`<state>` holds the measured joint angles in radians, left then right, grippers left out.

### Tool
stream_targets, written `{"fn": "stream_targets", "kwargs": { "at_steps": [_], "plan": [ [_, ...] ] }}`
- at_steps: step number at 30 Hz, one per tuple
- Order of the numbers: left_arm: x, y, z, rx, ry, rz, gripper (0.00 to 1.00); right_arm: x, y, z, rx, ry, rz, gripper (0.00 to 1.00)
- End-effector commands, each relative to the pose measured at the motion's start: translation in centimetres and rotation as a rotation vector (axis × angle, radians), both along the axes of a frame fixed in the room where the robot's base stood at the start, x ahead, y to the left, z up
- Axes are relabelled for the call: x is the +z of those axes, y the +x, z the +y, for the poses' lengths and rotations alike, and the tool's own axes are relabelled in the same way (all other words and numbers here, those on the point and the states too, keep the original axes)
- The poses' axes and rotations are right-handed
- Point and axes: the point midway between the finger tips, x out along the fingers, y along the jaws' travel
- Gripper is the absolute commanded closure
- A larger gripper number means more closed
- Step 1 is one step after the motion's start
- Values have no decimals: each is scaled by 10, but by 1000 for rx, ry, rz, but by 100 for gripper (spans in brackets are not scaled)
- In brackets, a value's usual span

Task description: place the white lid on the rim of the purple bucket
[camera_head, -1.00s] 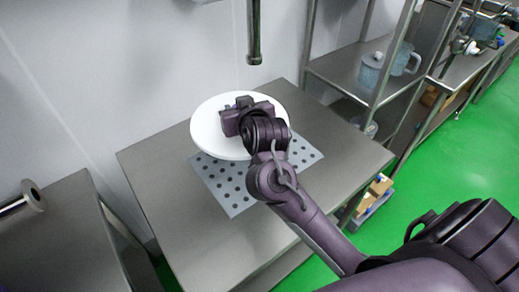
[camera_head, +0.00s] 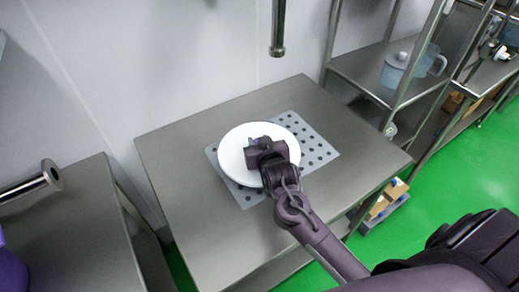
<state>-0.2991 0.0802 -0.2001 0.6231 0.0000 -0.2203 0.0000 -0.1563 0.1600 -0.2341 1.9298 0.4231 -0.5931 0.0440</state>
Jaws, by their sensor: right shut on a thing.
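The white lid (camera_head: 234,166) is a round disc over the perforated plate on the middle table. My right gripper (camera_head: 257,146) is on top of it, shut on the lid's upper side; the fingertips and the grasped part are mostly hidden. I cannot tell whether the lid touches the plate. A rounded purple thing (camera_head: 10,270), which looks like the purple bucket, is cut off at the lower left edge. Its rim is not visible. My left gripper is not in view.
A grey perforated plate (camera_head: 318,150) lies on the steel table (camera_head: 190,210). A pipe (camera_head: 278,40) hangs above its back edge. Another steel table (camera_head: 80,225) with a nozzle (camera_head: 50,176) stands left, across a gap. Shelves with pale blue jugs (camera_head: 394,70) stand right.

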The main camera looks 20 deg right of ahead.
Motion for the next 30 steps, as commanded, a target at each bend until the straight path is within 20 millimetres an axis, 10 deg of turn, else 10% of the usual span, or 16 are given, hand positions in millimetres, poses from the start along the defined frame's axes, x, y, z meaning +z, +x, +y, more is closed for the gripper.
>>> {"fn": "stream_targets", "kwargs": {
  "at_steps": [18, 19, 21, 30],
  "plan": [
    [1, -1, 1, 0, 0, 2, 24, -38, 0, 0, 1, 0, 1, 100],
    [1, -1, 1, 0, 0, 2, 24, -37, 0, 0, 1, -1, 2, 67],
    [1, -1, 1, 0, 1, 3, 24, -37, -1, 0, 1, -1, 2, 58],
    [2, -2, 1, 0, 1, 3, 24, -37, -1, 0, 0, -1, 2, 49]
  ]
}}
